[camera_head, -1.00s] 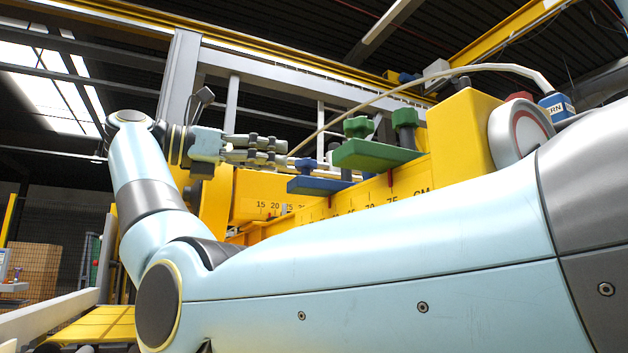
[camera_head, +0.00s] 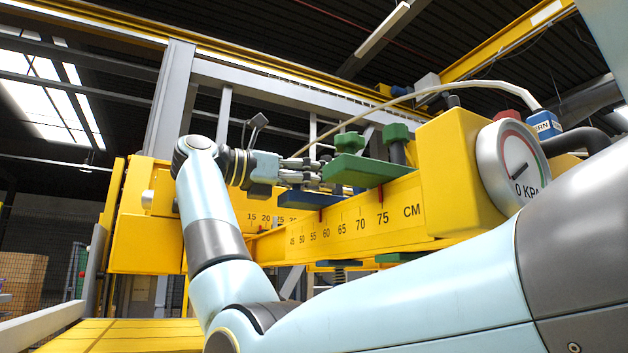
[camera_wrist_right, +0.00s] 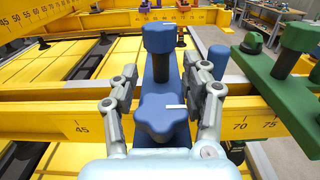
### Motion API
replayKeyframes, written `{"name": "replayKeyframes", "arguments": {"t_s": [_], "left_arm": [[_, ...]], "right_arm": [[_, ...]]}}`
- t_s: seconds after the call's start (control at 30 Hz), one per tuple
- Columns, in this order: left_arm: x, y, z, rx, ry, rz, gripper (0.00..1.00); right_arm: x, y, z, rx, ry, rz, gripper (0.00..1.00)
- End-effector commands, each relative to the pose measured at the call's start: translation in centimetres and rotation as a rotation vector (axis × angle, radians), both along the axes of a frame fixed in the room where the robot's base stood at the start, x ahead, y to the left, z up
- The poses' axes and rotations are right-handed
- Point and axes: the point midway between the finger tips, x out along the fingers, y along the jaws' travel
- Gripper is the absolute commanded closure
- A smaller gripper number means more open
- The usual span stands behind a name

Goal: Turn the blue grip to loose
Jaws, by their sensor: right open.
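The blue grip, a lobed knob (camera_wrist_right: 158,112) with a white line pointing right, sits on a blue plate across the yellow beam in the right wrist view. A taller blue post (camera_wrist_right: 158,38) stands at the plate's far end. My right gripper (camera_wrist_right: 161,68) is open; its fingers lie on either side of the blue plate and knob, and I see no clear contact. In the head view the right gripper (camera_head: 318,170) is beside the blue plate (camera_head: 305,200), and the blue knob is hidden there. My left gripper is not in view.
A green plate (camera_head: 365,172) with a green knob (camera_head: 349,142) and post stands close on the right. The yellow beam (camera_head: 345,226) carries a centimetre scale. A pressure gauge (camera_head: 513,166) and hose sit at its near end. A red-based knob (camera_wrist_right: 183,6) is farther back.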

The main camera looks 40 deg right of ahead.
Motion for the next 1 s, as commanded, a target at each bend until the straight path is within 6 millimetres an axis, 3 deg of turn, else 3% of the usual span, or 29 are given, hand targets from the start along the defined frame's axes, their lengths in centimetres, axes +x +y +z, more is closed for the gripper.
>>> {"name": "replayKeyframes", "arguments": {"t_s": [0.07,0.43,1.0], "left_arm": [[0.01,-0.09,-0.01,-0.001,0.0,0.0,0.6],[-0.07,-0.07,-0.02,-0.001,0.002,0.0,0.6],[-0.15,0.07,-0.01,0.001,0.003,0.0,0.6]], "right_arm": [[0.01,0.02,0.0,0.0,0.0,0.0,0.53],[0.02,0.05,0.01,0.0,0.0,0.0,1.0],[0.07,0.09,0.03,0.0,0.0,0.002,1.0]]}}
